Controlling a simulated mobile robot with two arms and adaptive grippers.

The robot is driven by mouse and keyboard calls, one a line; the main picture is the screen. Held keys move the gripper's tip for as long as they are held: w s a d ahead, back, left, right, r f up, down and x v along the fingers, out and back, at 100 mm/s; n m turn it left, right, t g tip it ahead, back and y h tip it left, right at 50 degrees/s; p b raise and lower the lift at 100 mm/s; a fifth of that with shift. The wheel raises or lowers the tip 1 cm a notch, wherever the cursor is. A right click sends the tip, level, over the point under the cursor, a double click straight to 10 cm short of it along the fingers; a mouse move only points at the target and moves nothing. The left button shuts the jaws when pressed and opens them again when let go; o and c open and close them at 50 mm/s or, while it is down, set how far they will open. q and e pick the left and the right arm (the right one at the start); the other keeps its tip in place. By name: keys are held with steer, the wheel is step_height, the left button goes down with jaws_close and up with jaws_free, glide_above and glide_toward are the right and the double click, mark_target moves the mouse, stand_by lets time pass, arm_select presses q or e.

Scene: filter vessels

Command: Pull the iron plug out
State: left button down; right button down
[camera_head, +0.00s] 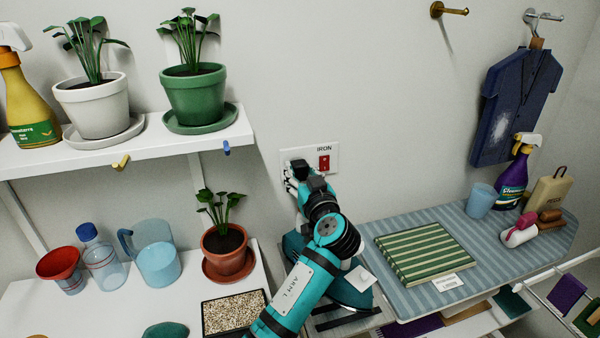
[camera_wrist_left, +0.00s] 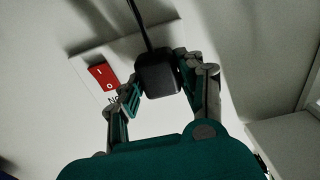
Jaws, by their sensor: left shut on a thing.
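The iron plug (camera_wrist_left: 157,76) is a black block with a dark cord running from it, seen in the left wrist view. It sits in front of the white wall outlet plate marked IRON (camera_head: 333,152), beside its red switch (camera_head: 324,163). My left gripper (camera_head: 298,172) is at the plate's left part, its fingers on both sides of the plug; it also shows in the left wrist view (camera_wrist_left: 162,88). It is shut on the plug. I cannot tell whether the plug's pins are in the socket. The teal iron (camera_head: 345,286) stands below, partly hidden by my left arm.
The striped ironing board (camera_head: 385,240) at right holds a folded green striped cloth (camera_head: 424,250), a blue cup (camera_head: 481,200) and a spray bottle (camera_head: 516,172). A shelf with potted plants (camera_head: 150,152) is at left. The wall above the outlet is clear.

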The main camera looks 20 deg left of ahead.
arm_select(q)
steer(key=v, duration=0.2)
steer(key=shift+s+d+f+b, duration=0.1)
steer(key=shift+s+d+b, duration=0.1)
steer(key=shift+b, duration=0.1)
steer(key=c, duration=1.1)
jaws_free()
steer(key=o, duration=0.3)
steer(key=shift+s, duration=0.1)
steer(key=shift+r, duration=0.55)
step_height(320, 180, up, 9)
